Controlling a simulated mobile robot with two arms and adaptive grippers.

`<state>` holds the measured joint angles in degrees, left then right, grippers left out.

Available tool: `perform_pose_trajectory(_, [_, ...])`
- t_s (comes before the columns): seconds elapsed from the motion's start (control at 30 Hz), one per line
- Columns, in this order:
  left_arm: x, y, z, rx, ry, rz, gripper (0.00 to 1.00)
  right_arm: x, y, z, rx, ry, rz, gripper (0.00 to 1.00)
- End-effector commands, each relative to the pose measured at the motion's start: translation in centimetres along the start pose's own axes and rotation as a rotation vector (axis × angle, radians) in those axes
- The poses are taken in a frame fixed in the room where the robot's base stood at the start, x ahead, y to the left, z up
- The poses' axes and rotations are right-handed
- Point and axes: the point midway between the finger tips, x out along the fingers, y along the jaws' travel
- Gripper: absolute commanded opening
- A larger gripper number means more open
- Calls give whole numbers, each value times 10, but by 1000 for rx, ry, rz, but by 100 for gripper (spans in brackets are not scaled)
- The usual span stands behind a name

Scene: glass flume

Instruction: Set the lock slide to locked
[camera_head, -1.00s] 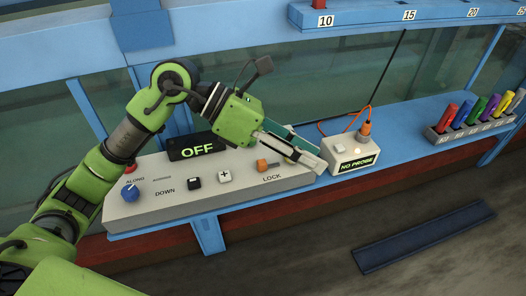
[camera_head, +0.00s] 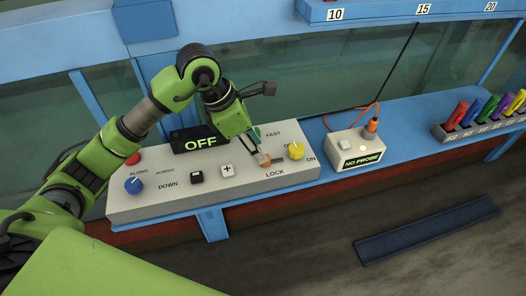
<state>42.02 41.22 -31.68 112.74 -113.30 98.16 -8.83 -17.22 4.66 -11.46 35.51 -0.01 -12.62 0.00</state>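The lock slide is an orange knob (camera_head: 264,161) just above the word LOCK on the grey control panel (camera_head: 130,208). My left gripper (camera_head: 259,152) points down at the slide from behind, with its tips at or very close to it. The fingers partly cover the slide and its slot, so I cannot tell whether they touch it or how far apart they are. My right gripper is not in view.
On the panel are a yellow knob (camera_head: 295,152) at right, a white plus button (camera_head: 227,171), a black button (camera_head: 196,177), a blue knob (camera_head: 133,186) and an OFF display (camera_head: 187,143). A NO PROBE box (camera_head: 347,143) stands right of the panel.

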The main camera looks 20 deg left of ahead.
Motion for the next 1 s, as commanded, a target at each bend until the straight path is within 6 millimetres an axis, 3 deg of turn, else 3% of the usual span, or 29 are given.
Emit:
perform_pose_trajectory(0.1, [20,-1,0,-1,1,-4,33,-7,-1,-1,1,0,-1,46])
perform_pose_trajectory(0.3, [42,0,1,0,-1,-2,33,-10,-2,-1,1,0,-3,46])
perform_pose_trajectory(0.67, [47,0,0,1,-1,0,33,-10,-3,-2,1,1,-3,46])
perform_pose_trajectory(0.8, [47,0,0,0,-1,0,0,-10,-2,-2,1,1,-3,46])
perform_pose_trajectory(1.0, [48,0,2,1,-2,0,0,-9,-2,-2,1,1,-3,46])
